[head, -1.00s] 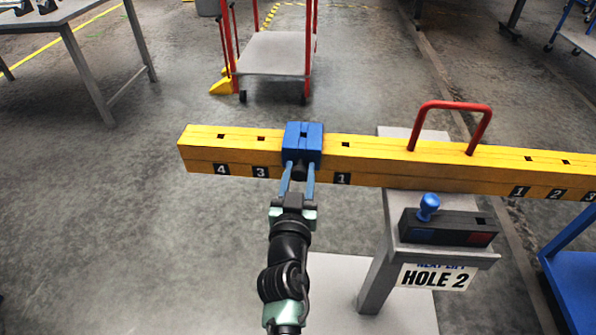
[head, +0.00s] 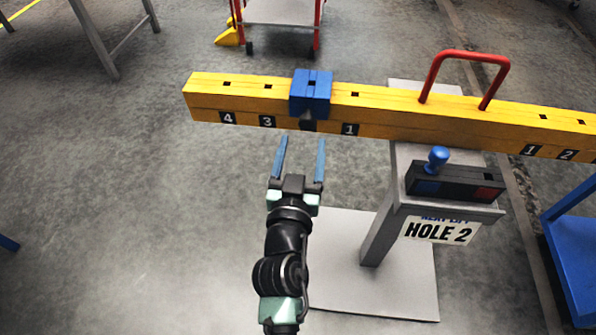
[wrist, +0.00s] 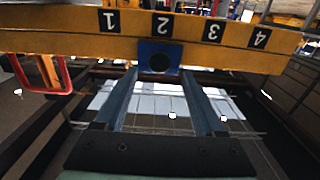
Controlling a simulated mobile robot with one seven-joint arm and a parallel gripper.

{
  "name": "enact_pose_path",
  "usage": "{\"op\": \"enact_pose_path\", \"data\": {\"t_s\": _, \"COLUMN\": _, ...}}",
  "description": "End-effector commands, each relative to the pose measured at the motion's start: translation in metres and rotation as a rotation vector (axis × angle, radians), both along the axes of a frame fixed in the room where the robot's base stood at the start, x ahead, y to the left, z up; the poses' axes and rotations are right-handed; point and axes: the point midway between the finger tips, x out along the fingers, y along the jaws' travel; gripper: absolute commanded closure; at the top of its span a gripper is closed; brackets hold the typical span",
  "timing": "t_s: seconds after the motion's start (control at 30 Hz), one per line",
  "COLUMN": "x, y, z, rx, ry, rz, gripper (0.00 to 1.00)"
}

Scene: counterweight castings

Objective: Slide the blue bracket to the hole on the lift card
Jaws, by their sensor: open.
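The blue bracket (head: 311,92) sits around the yellow beam (head: 390,108), between the labels 3 and 1 in the head view. In the wrist view the bracket (wrist: 159,58) lies directly below the label 2, with a dark round knob on its face. The lift card (head: 439,230) hangs below the stand's shelf and reads HOLE 2. My gripper (head: 304,142) is open and empty, its two blue fingers just in front of and below the bracket, apart from it. The fingers also show in the wrist view (wrist: 158,85), spread below the bracket.
A red handle (head: 468,75) rises from the beam right of the bracket. A grey stand (head: 376,235) carries a dark control box (head: 455,182) with a blue knob. A blue cart (head: 572,235) is at the right edge.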

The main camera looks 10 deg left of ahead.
Motion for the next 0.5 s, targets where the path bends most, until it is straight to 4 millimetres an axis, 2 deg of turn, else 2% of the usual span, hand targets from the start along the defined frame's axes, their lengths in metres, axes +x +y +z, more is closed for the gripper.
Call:
{"op": "enact_pose_path", "data": {"t_s": 0.03, "x": -0.011, "y": 0.0, "z": -0.002, "rx": 0.0, "ry": 0.002, "rz": 0.0, "gripper": 0.29}}
{"op": "enact_pose_path", "data": {"t_s": 0.2, "x": -0.039, "y": 0.001, "z": -0.002, "rx": 0.0, "ry": 0.002, "rz": -0.001, "gripper": 0.29}}
{"op": "enact_pose_path", "data": {"t_s": 0.33, "x": -0.052, "y": 0.001, "z": -0.002, "rx": -0.001, "ry": 0.002, "rz": -0.002, "gripper": 0.29}}
{"op": "enact_pose_path", "data": {"t_s": 0.5, "x": -0.059, "y": 0.001, "z": 0.0, "rx": -0.001, "ry": 0.001, "rz": -0.002, "gripper": 0.29}}
